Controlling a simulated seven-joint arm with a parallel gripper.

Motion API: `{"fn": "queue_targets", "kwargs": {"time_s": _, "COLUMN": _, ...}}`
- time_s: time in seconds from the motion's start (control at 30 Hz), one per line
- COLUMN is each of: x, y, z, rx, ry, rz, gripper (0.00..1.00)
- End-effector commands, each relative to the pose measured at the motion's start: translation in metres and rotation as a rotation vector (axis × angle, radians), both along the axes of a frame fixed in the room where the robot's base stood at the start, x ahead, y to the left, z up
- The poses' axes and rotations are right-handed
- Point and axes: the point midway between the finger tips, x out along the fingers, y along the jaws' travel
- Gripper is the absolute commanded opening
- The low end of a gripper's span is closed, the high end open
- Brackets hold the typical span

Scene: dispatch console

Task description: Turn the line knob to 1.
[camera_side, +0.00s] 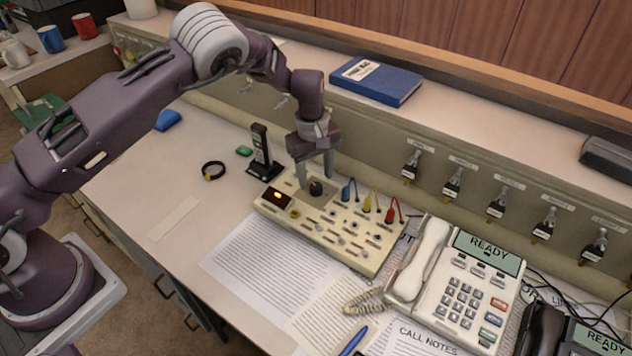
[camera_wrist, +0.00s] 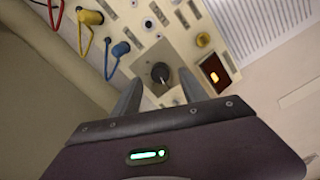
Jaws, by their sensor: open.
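The line knob (camera_side: 316,187) is a small dark round knob near the back left part of the cream switch panel (camera_side: 330,240). In the wrist view the knob (camera_wrist: 160,73) has a pale pointer mark on its lower right side. My gripper (camera_side: 316,182) points down over the knob. In the wrist view its two fingers (camera_wrist: 158,92) are apart, one on each side below the knob. Whether they touch it I cannot tell. The numbers around the knob are too small to read.
A lit orange display (camera_side: 277,195) is left of the knob. Blue, yellow and red plugs with cords (camera_side: 367,203) stand to its right. A black handset on a stand (camera_side: 262,150) is close on the left. A white desk phone (camera_side: 458,285) stands right of the panel. Papers (camera_side: 270,262) lie in front.

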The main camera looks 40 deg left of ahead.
Motion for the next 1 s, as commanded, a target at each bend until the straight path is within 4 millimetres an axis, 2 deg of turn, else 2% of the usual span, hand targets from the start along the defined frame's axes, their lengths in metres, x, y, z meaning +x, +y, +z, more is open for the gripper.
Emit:
{"fn": "queue_targets", "kwargs": {"time_s": 0.1, "x": 0.001, "y": 0.000, "z": -0.020, "rx": 0.000, "ry": 0.001, "rz": -0.001, "gripper": 0.51}}
{"fn": "queue_targets", "kwargs": {"time_s": 0.2, "x": 0.001, "y": -0.001, "z": -0.028, "rx": -0.001, "ry": 0.000, "rz": -0.001, "gripper": 0.51}}
{"fn": "queue_targets", "kwargs": {"time_s": 0.47, "x": 0.001, "y": -0.001, "z": -0.030, "rx": -0.001, "ry": 0.000, "rz": -0.001, "gripper": 0.51}}
{"fn": "queue_targets", "kwargs": {"time_s": 0.7, "x": 0.001, "y": -0.001, "z": -0.030, "rx": -0.001, "ry": -0.001, "rz": -0.002, "gripper": 0.04}}
{"fn": "queue_targets", "kwargs": {"time_s": 0.73, "x": 0.001, "y": -0.001, "z": -0.030, "rx": -0.001, "ry": -0.001, "rz": -0.002, "gripper": 0.00}}
{"fn": "queue_targets", "kwargs": {"time_s": 1.0, "x": 0.001, "y": 0.000, "z": -0.030, "rx": -0.001, "ry": -0.001, "rz": -0.024, "gripper": 0.00}}
